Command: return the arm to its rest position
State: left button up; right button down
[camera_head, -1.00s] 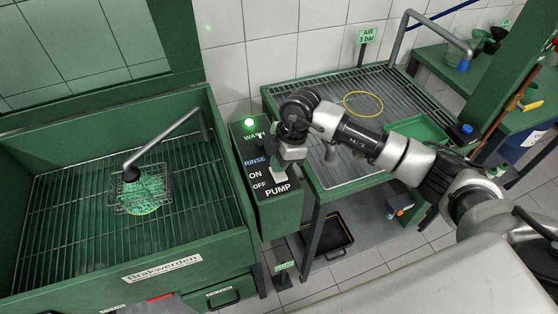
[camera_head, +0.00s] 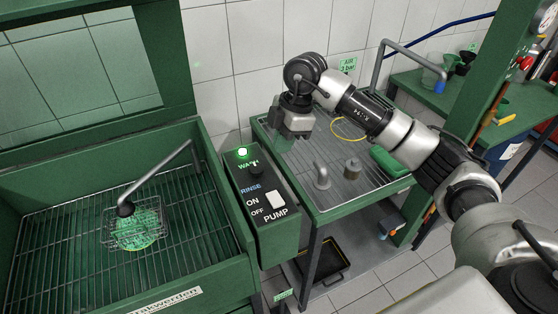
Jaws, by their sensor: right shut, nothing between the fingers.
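My right arm reaches in from the right. Its gripper (camera_head: 292,136) points down above the left part of the slatted drain table, shut and empty, clear of the pump control box (camera_head: 262,205). The box shows a lit green lamp (camera_head: 242,152), a dark knob by WASH and RINSE, and a white switch (camera_head: 276,201) beside ON and OFF. My left gripper is not in view.
A green wash basin (camera_head: 60,240) with a grate holds a wire basket (camera_head: 138,230) under a spout (camera_head: 160,178). The drain table (camera_head: 335,208) carries a yellow ring (camera_head: 349,129), a metal cylinder (camera_head: 352,169) and a bent metal piece (camera_head: 321,176). A black tray (camera_head: 322,262) is below.

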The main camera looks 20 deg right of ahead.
jog(key=shift+w+d+r, duration=0.1)
jog(key=shift+d+r, duration=0.1)
jog(key=shift+r, duration=0.1)
jog(key=shift+a, duration=0.1)
